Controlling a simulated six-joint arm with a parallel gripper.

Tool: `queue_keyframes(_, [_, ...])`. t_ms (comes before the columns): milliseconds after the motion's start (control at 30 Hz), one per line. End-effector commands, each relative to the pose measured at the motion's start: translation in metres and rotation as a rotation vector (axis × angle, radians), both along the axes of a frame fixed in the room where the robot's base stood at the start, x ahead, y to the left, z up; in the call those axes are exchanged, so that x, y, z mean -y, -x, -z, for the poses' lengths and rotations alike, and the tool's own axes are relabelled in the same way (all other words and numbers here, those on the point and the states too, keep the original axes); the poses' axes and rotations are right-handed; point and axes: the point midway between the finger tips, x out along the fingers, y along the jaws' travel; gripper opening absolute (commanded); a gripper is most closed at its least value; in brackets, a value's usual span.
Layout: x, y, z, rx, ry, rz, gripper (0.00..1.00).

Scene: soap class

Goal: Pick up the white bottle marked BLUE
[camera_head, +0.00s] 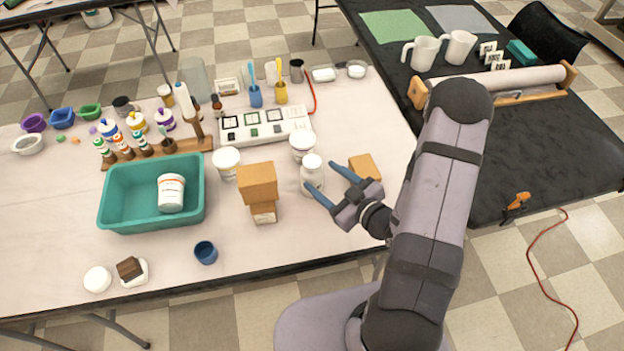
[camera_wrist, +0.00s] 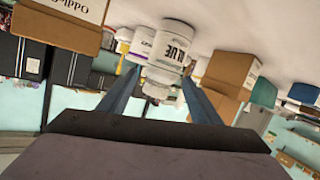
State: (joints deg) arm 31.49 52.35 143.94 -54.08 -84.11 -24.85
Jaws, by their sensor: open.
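The white bottle marked BLUE (camera_head: 312,171) stands upright on the white table, near its front right part. In the wrist view the bottle (camera_wrist: 174,44) appears upside down, with its dark BLUE lettering facing my gripper. My gripper (camera_head: 319,175) is open, with its two blue fingers pointing at the bottle from the right. In the wrist view the fingertips (camera_wrist: 160,72) lie on either side of the bottle's lower part in the picture. I cannot tell whether either finger touches it.
Stacked cardboard boxes (camera_head: 258,185) stand left of the bottle, and another box (camera_head: 364,167) lies right of it. White jars (camera_head: 302,146) stand behind. A teal bin (camera_head: 113,206) holds a white tub (camera_head: 171,192). A blue cup (camera_head: 206,252) is at the front.

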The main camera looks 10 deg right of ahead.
Motion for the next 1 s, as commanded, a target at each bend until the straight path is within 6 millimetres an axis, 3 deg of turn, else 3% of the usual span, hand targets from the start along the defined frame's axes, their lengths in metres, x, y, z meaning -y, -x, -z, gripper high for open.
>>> queue_keyframes(133, [-0.011,-0.006,-0.005,0.047,-0.145,0.034,0.58])
queue_keyframes(333, [-0.012,-0.012,-0.018,0.106,-0.249,0.070,0.58])
queue_keyframes(1000, [-0.021,-0.034,-0.021,0.117,-0.266,0.075,0.58])
